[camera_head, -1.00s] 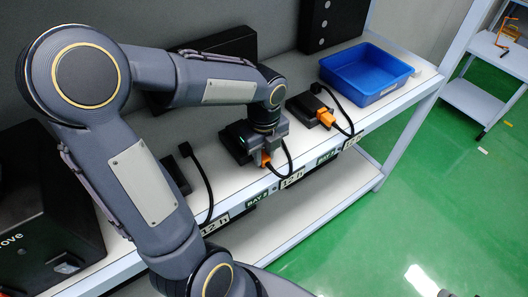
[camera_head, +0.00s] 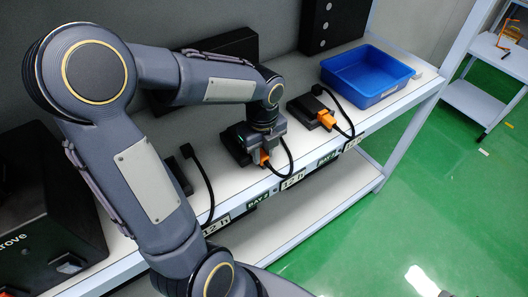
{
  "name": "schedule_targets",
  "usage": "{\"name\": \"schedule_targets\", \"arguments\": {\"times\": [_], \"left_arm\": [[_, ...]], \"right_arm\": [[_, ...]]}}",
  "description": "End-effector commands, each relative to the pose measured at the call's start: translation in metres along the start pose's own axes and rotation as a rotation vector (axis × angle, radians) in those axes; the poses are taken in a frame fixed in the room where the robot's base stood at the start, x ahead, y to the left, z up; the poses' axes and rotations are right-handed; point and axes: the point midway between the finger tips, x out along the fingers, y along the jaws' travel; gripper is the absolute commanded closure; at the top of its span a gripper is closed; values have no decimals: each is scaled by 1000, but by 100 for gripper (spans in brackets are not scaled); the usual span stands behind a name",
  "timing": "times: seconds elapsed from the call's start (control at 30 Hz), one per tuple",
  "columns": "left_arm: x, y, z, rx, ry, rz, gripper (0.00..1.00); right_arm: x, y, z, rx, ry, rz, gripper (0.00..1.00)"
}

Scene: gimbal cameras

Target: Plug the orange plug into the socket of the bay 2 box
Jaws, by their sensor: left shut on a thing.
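My left gripper (camera_head: 262,150) reaches down over the middle black box, the bay 2 box (camera_head: 235,141), at the shelf's front. It is shut on the orange plug (camera_head: 265,158), which sits low at the box's front right side. A black cable (camera_head: 289,158) loops from the plug over the shelf edge. The gripper's fingers and the socket are largely hidden, so I cannot tell how far the plug is in. A label reading BAY 2 (camera_head: 258,199) is on the shelf edge below. My right gripper is not in view.
To the right, another black box (camera_head: 306,108) has an orange plug (camera_head: 326,120) at its front. A box with a loose black cable (camera_head: 201,172) lies to the left. A blue bin (camera_head: 366,92) stands at the far right. A large black case (camera_head: 40,215) stands at left.

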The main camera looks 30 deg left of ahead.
Motion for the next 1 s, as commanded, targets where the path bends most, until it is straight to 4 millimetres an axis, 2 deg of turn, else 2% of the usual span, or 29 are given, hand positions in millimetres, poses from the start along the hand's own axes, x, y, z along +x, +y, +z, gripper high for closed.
{"name": "schedule_targets", "arguments": {"times": [0.57,0.6,0.77,1.0], "left_arm": [[0,0,10,-2,-3,-1,99],[0,0,10,-2,-3,-1,72],[0,0,9,-1,-2,0,51],[0,0,8,-1,-1,0,50]], "right_arm": [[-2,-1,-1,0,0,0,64],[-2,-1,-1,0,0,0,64],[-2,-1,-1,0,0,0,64],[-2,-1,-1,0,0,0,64]]}}
